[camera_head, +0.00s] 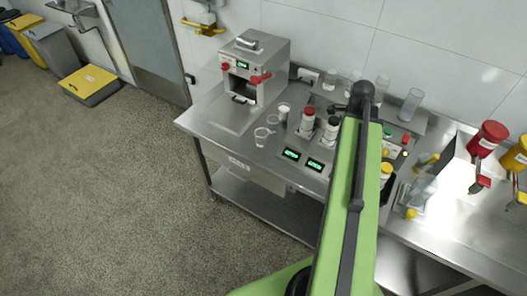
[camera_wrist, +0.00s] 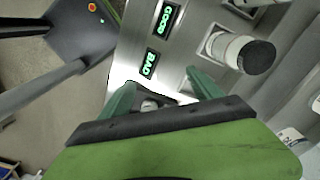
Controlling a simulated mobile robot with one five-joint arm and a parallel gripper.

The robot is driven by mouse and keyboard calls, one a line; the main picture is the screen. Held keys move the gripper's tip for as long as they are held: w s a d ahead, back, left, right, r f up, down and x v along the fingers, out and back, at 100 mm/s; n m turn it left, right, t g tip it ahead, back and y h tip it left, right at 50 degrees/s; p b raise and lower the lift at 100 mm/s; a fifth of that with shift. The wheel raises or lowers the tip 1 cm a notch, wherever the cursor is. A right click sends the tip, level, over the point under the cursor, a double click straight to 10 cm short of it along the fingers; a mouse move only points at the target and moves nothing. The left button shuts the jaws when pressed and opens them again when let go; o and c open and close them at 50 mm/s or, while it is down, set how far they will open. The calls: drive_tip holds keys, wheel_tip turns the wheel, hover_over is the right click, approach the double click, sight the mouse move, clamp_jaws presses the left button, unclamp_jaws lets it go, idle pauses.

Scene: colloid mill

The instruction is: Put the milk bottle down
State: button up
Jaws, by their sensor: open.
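A white bottle with a dark cap (camera_wrist: 226,45) stands in the wrist view, right of my gripper's fingers and apart from them. My gripper (camera_wrist: 163,85) is open, its two green fingers spread over the steel bench; a small pale thing low between them is too hidden to name. In the head view, a white bottle with a dark cap (camera_head: 330,133) and a white bottle with a red cap (camera_head: 307,123) stand upright on the bench. I cannot tell which is the milk bottle. My arm hides the gripper in the head view.
Two green displays, GOOD (camera_wrist: 168,19) and BAD (camera_wrist: 149,63), sit beside the fingers. A steel machine (camera_head: 254,68) stands at the bench's back left. Small cups (camera_head: 261,137), clear beakers (camera_head: 410,104) and a yellow-capped bottle (camera_head: 386,171) stand nearby. The bench's front left is clear.

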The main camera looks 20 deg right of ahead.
drive_tip(key=w+a+n, duration=0.3)
drive_tip(key=a+n, duration=0.4)
drive_tip(key=a, duration=0.5)
drive_tip(key=w+a+n, duration=0.3)
drive_tip(key=a+n, duration=0.4)
drive_tip(key=a, duration=0.5)
drive_tip(key=w+a+n, duration=0.3)
drive_tip(key=a+n, duration=0.5)
drive_tip(key=a, duration=0.4)
drive_tip(key=shift+w+a, duration=0.2)
drive_tip(key=shift+w, duration=0.1)
